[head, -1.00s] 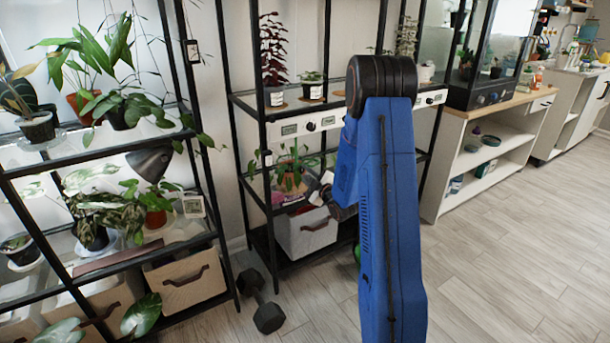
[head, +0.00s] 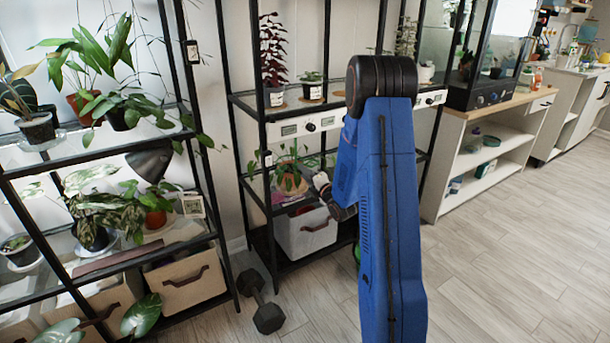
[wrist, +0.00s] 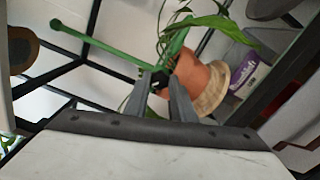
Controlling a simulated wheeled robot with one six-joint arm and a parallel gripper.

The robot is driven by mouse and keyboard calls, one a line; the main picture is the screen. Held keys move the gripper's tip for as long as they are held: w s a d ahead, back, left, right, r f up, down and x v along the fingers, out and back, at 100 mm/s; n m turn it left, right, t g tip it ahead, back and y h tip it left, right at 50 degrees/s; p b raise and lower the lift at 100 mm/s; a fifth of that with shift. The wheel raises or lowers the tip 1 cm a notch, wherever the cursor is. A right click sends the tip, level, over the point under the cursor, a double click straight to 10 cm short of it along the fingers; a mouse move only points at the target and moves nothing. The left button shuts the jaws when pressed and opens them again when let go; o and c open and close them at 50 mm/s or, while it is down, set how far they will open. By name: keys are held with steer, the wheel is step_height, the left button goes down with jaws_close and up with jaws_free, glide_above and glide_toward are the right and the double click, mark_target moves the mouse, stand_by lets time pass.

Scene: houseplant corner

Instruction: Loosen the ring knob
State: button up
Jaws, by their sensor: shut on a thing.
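My gripper (wrist: 161,84) is in the wrist view, its two grey fingers shut on a small dark piece, which appears to be the ring knob (wrist: 158,77). The fingertips cover most of it. A green rod (wrist: 98,45) runs from there to the upper left. A terracotta pot (wrist: 205,82) with a leafy plant is just beyond the fingers, on a tan saucer (wrist: 214,100). In the head view my gripper (head: 319,179) is small, at the right of the potted plant (head: 289,180) on the middle rack's lower shelf; the knob cannot be made out there.
Black rack posts and shelf edges stand close around my gripper. A purple-labelled box (wrist: 248,70) is behind the pot. A dumbbell (head: 262,304) lies on the floor at the left. The floor at right is clear.

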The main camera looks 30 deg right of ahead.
steer(key=shift+a+f+n, duration=0.1)
steer(key=shift+n, duration=4)
steer(key=o, duration=1.1)
steer(key=shift+c, duration=0.2)
steer(key=shift+s, duration=0.15)
